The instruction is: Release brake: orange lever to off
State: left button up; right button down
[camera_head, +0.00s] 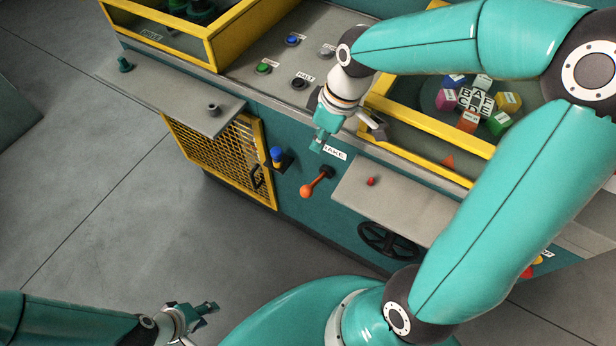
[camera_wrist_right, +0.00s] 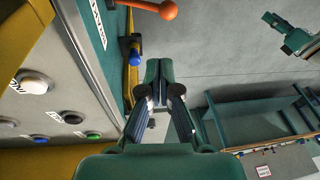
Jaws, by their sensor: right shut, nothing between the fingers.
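The orange lever (camera_head: 316,182) sticks out from the teal front panel below a white label (camera_head: 334,153) that is partly hidden. In the right wrist view the lever's orange knob (camera_wrist_right: 167,9) shows at the top edge, beyond the fingertips. My right gripper (camera_head: 318,146) is above the lever, apart from it, and its fingers are shut and empty. It also shows in the right wrist view (camera_wrist_right: 158,88). My left gripper (camera_head: 209,307) is low at the left over the floor, far from the lever; its finger gap is too small to judge.
A blue-topped handle (camera_head: 277,155) stands left of the lever. A yellow mesh door (camera_head: 222,150) is further left. A grey shelf with a red knob (camera_head: 371,181) juts out at right, above a black handwheel (camera_head: 388,240). Buttons (camera_head: 292,40) sit on the panel top. Floor in front is clear.

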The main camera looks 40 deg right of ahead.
send_near(303, 195)
jog(key=w+f, duration=0.2)
jog(key=f, duration=0.3)
jog(key=shift+w+d, duration=0.4)
jog(key=shift+s+a+f, duration=0.15)
jog(key=shift+s+f, duration=0.05)
jog(key=shift+f, duration=0.35)
jog(key=shift+a+f+b, duration=0.2)
jog(key=shift+f+b, duration=0.15)
jog(key=a+f+b, duration=0.1)
jog(key=b, duration=0.1)
jog(key=s+f+b, duration=0.1)
jog(key=b, duration=0.1)
jog(key=shift+a+f, duration=0.15)
jog(key=shift+a, duration=0.25)
